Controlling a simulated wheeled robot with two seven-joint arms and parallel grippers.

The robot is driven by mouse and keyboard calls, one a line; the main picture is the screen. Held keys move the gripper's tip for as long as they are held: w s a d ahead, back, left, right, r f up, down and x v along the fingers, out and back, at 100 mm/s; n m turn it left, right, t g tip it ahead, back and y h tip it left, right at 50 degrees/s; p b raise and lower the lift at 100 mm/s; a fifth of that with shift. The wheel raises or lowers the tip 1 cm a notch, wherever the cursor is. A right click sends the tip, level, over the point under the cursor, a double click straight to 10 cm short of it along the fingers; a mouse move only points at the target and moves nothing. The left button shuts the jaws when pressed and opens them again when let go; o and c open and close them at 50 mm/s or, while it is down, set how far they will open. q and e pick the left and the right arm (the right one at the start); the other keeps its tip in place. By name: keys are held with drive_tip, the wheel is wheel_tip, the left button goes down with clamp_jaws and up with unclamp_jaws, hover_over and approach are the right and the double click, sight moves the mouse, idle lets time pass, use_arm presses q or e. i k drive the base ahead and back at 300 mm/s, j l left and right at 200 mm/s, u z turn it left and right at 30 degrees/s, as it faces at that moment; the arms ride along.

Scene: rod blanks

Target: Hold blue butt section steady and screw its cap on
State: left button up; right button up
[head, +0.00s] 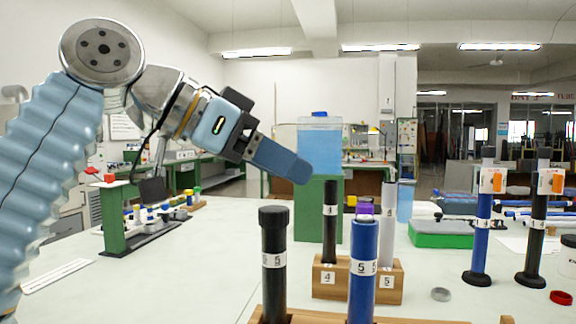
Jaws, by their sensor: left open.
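A blue butt section (362,285) with a white band marked 5 stands upright in a wooden rack at the front. A grey ring-like cap (441,294) and a red one (561,297) lie on the table to the right. My left gripper (300,172) is open and empty in the air, above and left of the blue section, apart from it. My right gripper is not in view.
A black tube (274,265) with a wider black top stands left of the blue section. Behind are wooden blocks (328,285) holding a black and a white tube. A blue rod (482,240) and a black rod (537,230) stand on round bases at right.

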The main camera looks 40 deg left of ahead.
sight(365, 238)
drive_tip(key=k, duration=1.5)
